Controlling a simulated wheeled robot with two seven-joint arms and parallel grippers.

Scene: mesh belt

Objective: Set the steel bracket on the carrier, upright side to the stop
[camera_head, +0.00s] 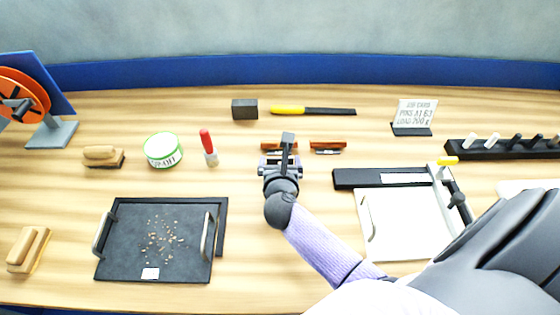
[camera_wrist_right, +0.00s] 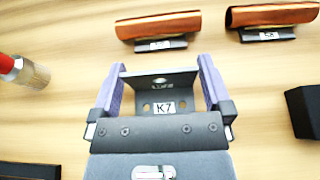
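The steel bracket (camera_wrist_right: 160,82), grey with holes and a K7 label, is between the fingers of my right gripper (camera_wrist_right: 160,75) in the right wrist view. Both fingers lie against its sides. In the head view my right gripper (camera_head: 282,162) is over the middle of the table and largely hides the bracket. A pale plate (camera_head: 405,220) with a handle lies at the right, a black bar (camera_head: 358,178) along its far edge. A dark tray (camera_head: 130,225) with two handles and scattered chips lies at the left. Neither is legibly marked as the carrier. My left gripper is out of view.
Two copper-coloured pieces (camera_wrist_right: 160,25) (camera_wrist_right: 272,14) on labelled dark bases lie just beyond the gripper. A clamp (camera_head: 455,195) stands at the pale plate's right edge. A red-handled tool (camera_head: 208,148), a green-rimmed tin (camera_head: 163,150) and brushes (camera_head: 103,155) stand left.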

